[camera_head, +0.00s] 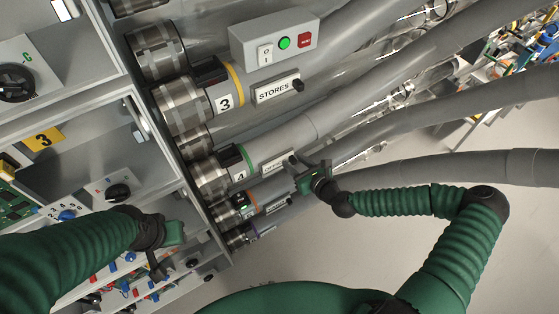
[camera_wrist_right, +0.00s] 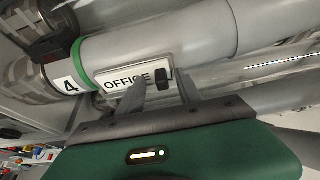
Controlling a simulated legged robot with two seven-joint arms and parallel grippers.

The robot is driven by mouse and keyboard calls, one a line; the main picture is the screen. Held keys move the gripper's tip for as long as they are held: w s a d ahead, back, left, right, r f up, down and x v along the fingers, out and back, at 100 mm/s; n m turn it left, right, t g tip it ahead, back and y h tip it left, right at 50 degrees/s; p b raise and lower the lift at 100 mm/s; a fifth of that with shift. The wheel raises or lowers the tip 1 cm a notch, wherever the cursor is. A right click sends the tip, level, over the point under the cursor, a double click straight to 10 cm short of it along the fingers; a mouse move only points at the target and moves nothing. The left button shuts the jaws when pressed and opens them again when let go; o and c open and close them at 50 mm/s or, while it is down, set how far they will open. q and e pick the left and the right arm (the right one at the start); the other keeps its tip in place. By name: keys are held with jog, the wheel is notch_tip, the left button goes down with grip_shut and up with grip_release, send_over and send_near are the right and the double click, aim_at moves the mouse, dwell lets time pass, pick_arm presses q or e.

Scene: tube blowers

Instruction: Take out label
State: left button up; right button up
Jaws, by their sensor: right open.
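A white label reading OFFICE (camera_wrist_right: 122,80), with a black knob (camera_wrist_right: 162,78) at its right end, sits in a holder on grey tube 4, marked by a green ring. The same label (camera_head: 276,161) shows small in the head view. My right gripper (camera_head: 299,172) is open and empty in front of it. In the right wrist view its fingers (camera_wrist_right: 162,93) point at the knob, one on each side, just below it. Contact cannot be told. My left gripper (camera_head: 160,262) hangs by the cabinet at lower left; its jaws are unclear.
A STORES label (camera_head: 274,91) sits on tube 3 above, beside a switch box (camera_head: 275,43) with green and red buttons. Another label (camera_head: 276,203) is on the orange-ringed tube below. Grey cabinets (camera_head: 110,75) fill the left. Open floor (camera_head: 400,235) lies right.

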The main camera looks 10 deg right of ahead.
jog(key=shift+s+d, duration=0.15)
jog(key=shift+d, duration=0.05)
jog(key=c, duration=0.3)
jog(key=shift+d, duration=0.2)
jog(key=c, duration=0.5)
grip_shut()
jog(key=shift+a, duration=0.15)
jog(key=shift+r, duration=0.1)
